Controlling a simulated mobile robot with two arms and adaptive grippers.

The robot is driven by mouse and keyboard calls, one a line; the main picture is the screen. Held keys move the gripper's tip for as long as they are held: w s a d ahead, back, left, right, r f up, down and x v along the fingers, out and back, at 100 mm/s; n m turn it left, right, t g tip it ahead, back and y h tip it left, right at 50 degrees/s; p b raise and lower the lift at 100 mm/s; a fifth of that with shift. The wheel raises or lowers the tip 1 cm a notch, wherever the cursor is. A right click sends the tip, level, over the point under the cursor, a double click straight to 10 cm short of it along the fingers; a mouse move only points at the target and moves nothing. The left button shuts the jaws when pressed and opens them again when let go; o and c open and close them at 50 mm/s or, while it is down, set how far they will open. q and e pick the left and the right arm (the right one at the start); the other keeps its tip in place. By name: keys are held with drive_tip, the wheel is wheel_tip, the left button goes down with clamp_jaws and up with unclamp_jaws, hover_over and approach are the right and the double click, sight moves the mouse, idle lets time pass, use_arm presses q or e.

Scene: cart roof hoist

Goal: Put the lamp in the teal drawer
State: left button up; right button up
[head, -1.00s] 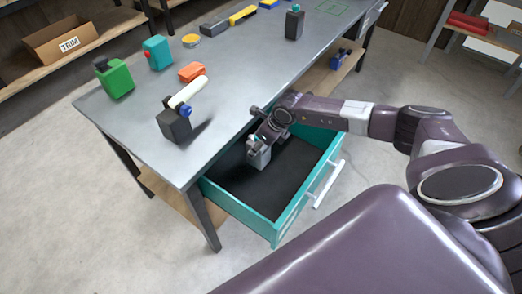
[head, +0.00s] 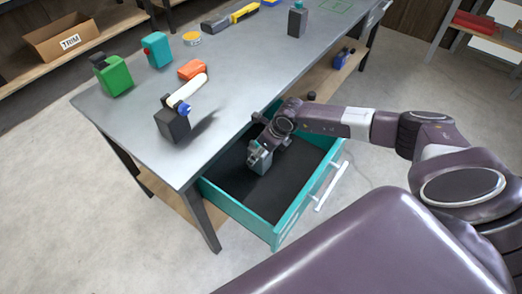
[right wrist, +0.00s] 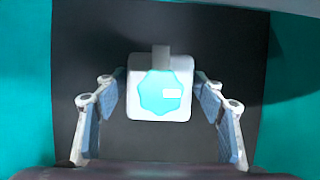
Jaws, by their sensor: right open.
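The teal drawer (head: 291,222) stands open below the workbench, with a dark floor and a white handle on its front. A pale block with a bright cyan face, which looks like the lamp (right wrist: 160,88), is inside over the dark floor in the right wrist view. My right gripper (right wrist: 160,118) is open, with one finger on each side of the lamp and visible gaps between. In the head view my right gripper (head: 262,156) reaches down into the drawer and largely hides the lamp. My left gripper is not in view.
A TRIM box (head: 62,38) sits on a shelf at the back left.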

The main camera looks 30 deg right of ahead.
drive_tip(key=shift+r, duration=0.3)
drive_tip(key=v, duration=1.1)
drive_tip(key=shift+s+r, duration=0.25)
drive_tip(key=shift+r, duration=0.1)
